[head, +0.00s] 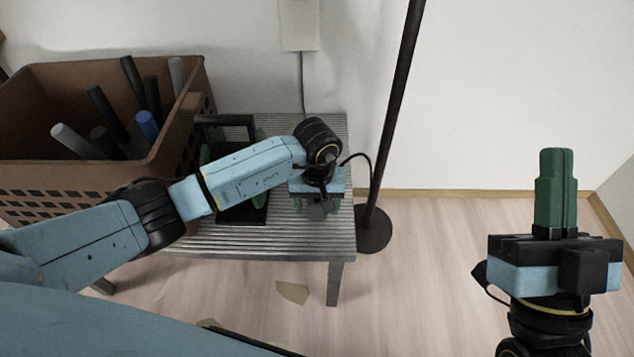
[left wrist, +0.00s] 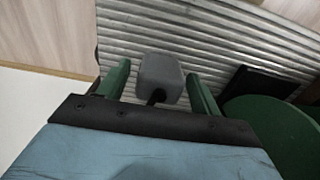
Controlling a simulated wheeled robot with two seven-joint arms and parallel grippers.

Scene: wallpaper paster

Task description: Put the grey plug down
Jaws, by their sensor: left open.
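The grey plug (head: 318,211) is at the right part of the grey slatted table (head: 290,243), below my left gripper. In the left wrist view the plug (left wrist: 160,76) is between the two green fingers of my left gripper (left wrist: 158,84), with gaps on both sides. A short black cord end shows at its near side. My left gripper (head: 318,206) is open and points down at the table. I cannot tell whether the plug touches the slats. My right gripper (head: 555,190) points up at the far right, its green fingers together and empty.
A brown crate (head: 180,150) with several rolls stands at the left. A black and green device (head: 245,208) is on the table behind my left arm, close to the gripper. A black pole (head: 392,120) stands at the table's right. A wall box (head: 299,25) has a hanging cable.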

